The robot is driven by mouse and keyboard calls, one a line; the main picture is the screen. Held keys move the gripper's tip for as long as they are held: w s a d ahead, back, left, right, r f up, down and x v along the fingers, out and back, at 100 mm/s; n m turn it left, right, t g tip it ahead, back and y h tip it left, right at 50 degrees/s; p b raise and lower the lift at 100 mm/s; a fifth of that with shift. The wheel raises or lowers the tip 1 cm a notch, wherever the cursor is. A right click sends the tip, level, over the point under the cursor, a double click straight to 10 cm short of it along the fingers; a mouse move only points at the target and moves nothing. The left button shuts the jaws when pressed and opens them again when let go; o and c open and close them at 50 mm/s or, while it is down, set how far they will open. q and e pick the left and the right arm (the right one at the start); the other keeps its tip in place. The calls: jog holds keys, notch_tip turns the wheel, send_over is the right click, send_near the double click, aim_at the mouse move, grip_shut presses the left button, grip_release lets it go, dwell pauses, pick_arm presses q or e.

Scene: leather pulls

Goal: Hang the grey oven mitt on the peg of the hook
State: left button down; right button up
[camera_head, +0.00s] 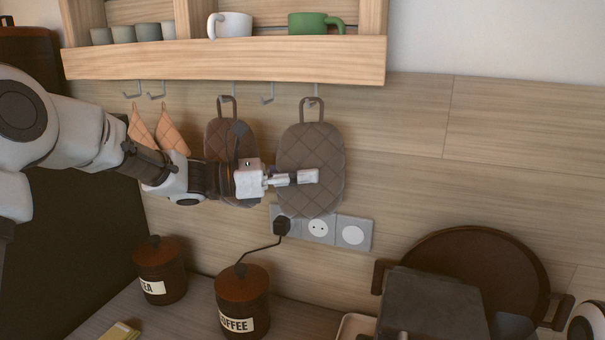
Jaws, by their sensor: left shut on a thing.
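The grey quilted oven mitt (312,147) hangs upright in front of the wall, right of the middle of the shelf. Its strap loop is at the top, level with a metal hook (313,90) under the shelf. The loop overlaps the hook in the picture; I cannot tell whether it sits on the peg. My left gripper (307,177) reaches in from the left and is shut on the mitt at its lower middle.
A second brown-grey mitt (219,137) hangs to the left, partly behind my left wrist. Orange potholders (172,138) hang farther left. An empty hook (268,95) lies between the mitts. Sockets (318,229), canisters (243,292) and a round tray (480,255) are below.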

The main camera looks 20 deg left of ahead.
pick_arm(q)
jog(key=c, duration=1)
grip_release()
jog(key=v, duration=1.2)
